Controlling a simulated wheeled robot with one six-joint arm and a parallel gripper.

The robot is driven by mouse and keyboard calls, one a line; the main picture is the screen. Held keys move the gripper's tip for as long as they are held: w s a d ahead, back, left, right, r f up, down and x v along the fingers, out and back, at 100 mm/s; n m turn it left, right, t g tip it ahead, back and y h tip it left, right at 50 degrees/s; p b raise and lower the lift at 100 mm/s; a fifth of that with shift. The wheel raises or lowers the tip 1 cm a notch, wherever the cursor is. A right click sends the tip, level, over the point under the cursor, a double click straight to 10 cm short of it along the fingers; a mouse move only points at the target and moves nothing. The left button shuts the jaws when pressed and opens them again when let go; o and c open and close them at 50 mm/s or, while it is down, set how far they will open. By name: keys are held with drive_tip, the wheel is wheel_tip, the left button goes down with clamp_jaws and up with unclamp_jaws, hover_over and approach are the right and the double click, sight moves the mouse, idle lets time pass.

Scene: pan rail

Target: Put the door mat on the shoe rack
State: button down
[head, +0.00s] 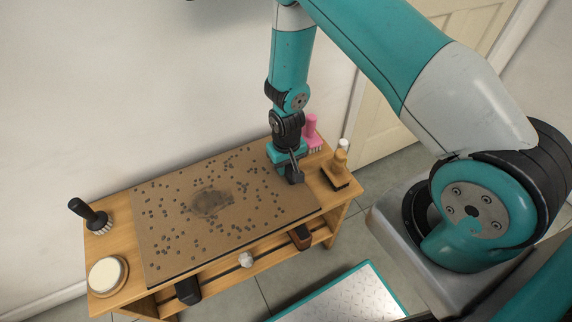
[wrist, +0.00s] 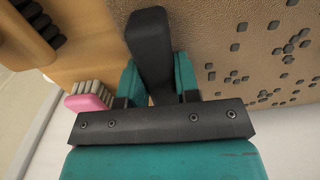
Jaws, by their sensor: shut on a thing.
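The door mat (head: 170,215), brown with dark square specks and a darker smudge, lies flat over the middle of the wooden shoe rack's top (head: 104,246). Its near edge runs along the rack's front edge. I cannot tell whether it touches the top everywhere. My gripper (head: 293,168) points down at the mat's right end. In the wrist view my gripper (wrist: 160,85) is shut on a dark upright block (wrist: 150,45), which appears to be the mat's grip. The mat's speckled face (wrist: 270,50) fills the upper right there.
A black-handled brush (head: 90,215) and a round cream tin (head: 107,275) stand left of the mat. A pink brush (head: 312,130) and a wooden brush (head: 338,168) stand close right of my gripper. Several items sit on the lower shelf. A wall is behind.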

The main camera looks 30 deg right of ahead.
drive_tip(key=c, duration=0.8)
unclamp_jaws()
drive_tip(key=shift+c, duration=0.2)
drive_tip(key=shift+r, duration=0.55)
drive_tip(key=s+a+r+n+y+p, duration=0.1)
drive_tip(key=a+r, duration=0.1)
drive_tip(key=r, duration=0.9)
drive_tip(key=s+a+r+n+y, duration=0.1)
drive_tip(key=a+r, duration=0.1)
drive_tip(key=r, duration=0.9)
drive_tip(key=s+a+r+n+y, duration=0.1)
drive_tip(key=s+a+r+n, duration=0.1)
drive_tip(key=s+r, duration=0.6)
drive_tip(key=s+a+r+n+y, duration=0.1)
drive_tip(key=s+a+r+n, duration=0.2)
drive_tip(key=s+r, duration=0.6)
drive_tip(key=shift+s+a+r+n, duration=0.2)
drive_tip(key=shift+s+a+n, duration=0.1)
drive_tip(key=shift+a, duration=0.05)
